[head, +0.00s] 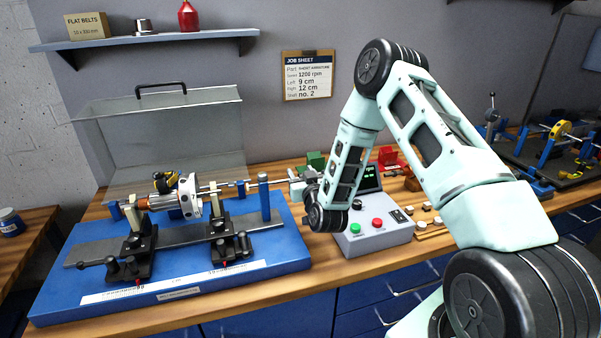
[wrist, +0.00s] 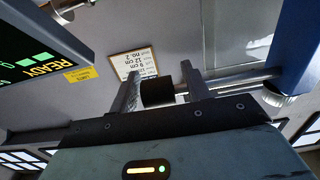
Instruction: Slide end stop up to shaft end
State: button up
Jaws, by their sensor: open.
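The rotor (head: 188,197) lies across the balancing stand on the blue base (head: 290,256), its shaft (head: 229,185) running right toward a blue post (head: 264,198). The end stop appears to be the metal rod (wrist: 240,82) through that post, which also shows in the wrist view (wrist: 301,55), with a black knob (wrist: 157,93) on its outer end. My gripper (head: 297,184) is right of the post. In the wrist view my gripper (wrist: 160,85) is open, one finger on each side of the knob. The gap between rod tip and shaft end is too small to judge.
A control box (head: 375,234) with green and red buttons stands right of the base, close under my arm. A clear cover (head: 170,140) with a black handle stands behind the rotor. A job sheet (head: 307,76) hangs on the wall. Small parts lie right of the box.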

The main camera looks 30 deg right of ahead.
grip_shut()
jog(key=w+a+b, duration=0.2)
jog(key=a+b, duration=0.1)
jog(key=a, duration=0.3)
jog(key=shift+a, duration=0.3)
grip_release()
jog(key=shift+s, duration=0.1)
